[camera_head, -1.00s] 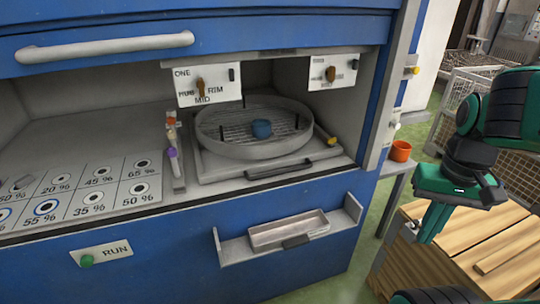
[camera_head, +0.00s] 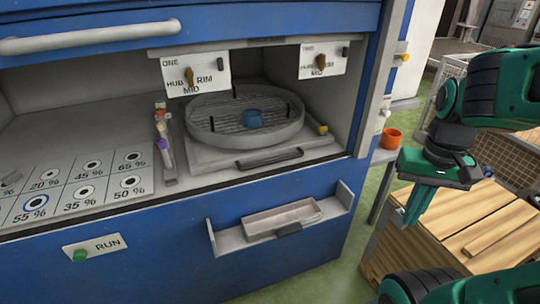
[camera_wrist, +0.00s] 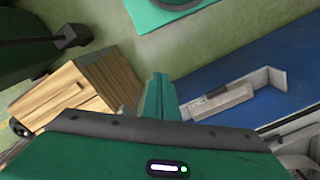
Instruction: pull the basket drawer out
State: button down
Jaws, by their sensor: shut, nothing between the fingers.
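The basket drawer (camera_head: 226,169) is a grey slide-out base inside the blue cabinet's right bay. It has a dark bar handle (camera_head: 270,158) on its front edge. The drawer looks pushed in. My gripper (camera_head: 411,218) is shut and empty, pointing down to the right of the cabinet, over the wooden crate, well apart from the handle. In the wrist view my gripper (camera_wrist: 158,85) shows as closed green fingers; the drawer handle cannot be made out there.
A shelf with a shallow tray (camera_head: 284,218) juts from the cabinet front below the drawer; it also shows in the wrist view (camera_wrist: 222,103). An orange cup (camera_head: 390,139) stands on a side ledge. A wooden crate (camera_head: 470,235) is at right. Green floor lies between.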

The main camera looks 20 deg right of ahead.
jog(key=c, duration=2.3)
grip_release()
jog(key=o, duration=0.5)
jog(key=shift+w+d+r+n, duration=0.1)
jog(key=shift+w+r+n, duration=0.15)
jog(key=shift+r+n, duration=0.4)
jog(key=shift+o, duration=0.2)
jog(key=n+t, duration=0.2)
jog(key=n, duration=2.2)
send_over(271, 161)
jog(key=s, duration=0.2)
notch_tip(271, 161, down, 3)
jog(key=f, duration=0.3)
jog(key=w+f, duration=0.1)
jog(key=f, duration=0.2)
jog(key=w+f, duration=0.1)
jog(key=f, duration=0.3)
